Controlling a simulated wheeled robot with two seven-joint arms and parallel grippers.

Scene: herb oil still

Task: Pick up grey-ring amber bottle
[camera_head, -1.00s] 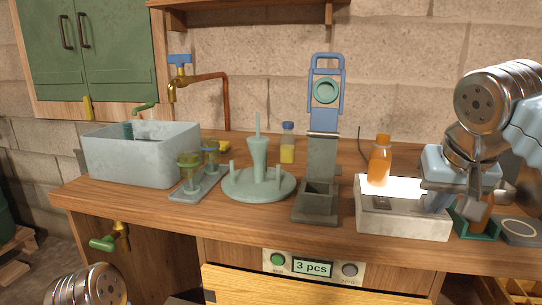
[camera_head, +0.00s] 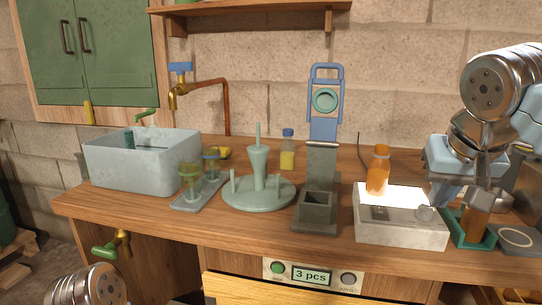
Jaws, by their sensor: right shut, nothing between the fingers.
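One amber bottle (camera_head: 378,170) with an orange cap stands upright on the lit top of a white box. A second amber bottle (camera_head: 474,221) sits in a green holder (camera_head: 476,241) to the right, its upper part hidden behind my right gripper. My right gripper (camera_head: 430,209) is shut and empty, pointing down at the right end of the white box, left of the second bottle. My left gripper is out of view.
A dark pad with a pale ring (camera_head: 517,237) lies at the right. A grey phone-like stand (camera_head: 318,190), a green peg stand (camera_head: 259,190) and a grey basin (camera_head: 143,160) stand further left.

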